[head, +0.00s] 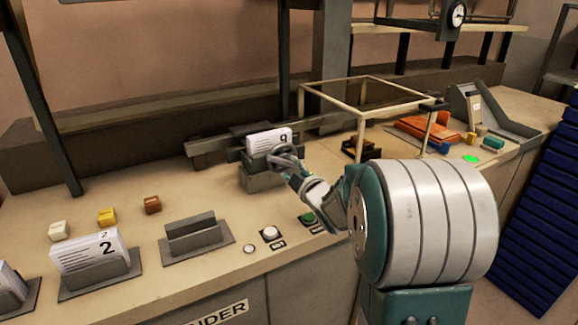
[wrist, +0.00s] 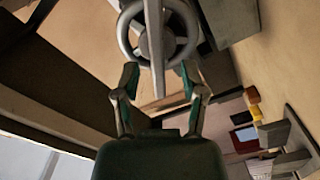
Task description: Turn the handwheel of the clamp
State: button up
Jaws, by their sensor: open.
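The grey clamp (head: 262,180) stands on the bench and holds a white paper stack (head: 268,141) marked with a digit. Its grey handwheel (head: 286,156) is on the front side, partly hidden by my gripper (head: 296,178). In the wrist view the handwheel (wrist: 187,47) is a spoked ring at the top centre, with a grey bar crossing it. My gripper (wrist: 160,78) is open there, its two fingertips apart just below the ring, one towards each side. I cannot tell whether a fingertip touches the rim.
A frame-like cover (head: 362,88) stands behind my arm on the right. An empty grey holder (head: 194,236) and a holder with paper cards marked 2 (head: 90,252) stand left. A white button (head: 270,232) and a green button (head: 308,218) lie in front of the clamp.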

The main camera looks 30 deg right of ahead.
jog(key=shift+w+a, duration=0.2)
jog(key=shift+w, duration=0.35)
jog(key=shift+w+a, duration=0.2)
jog(key=shift+w, duration=0.3)
jog(key=shift+d, duration=0.95)
jog(key=shift+c, duration=0.9)
jog(key=c, duration=0.5)
jog(key=shift+a, duration=0.5)
grip_shut()
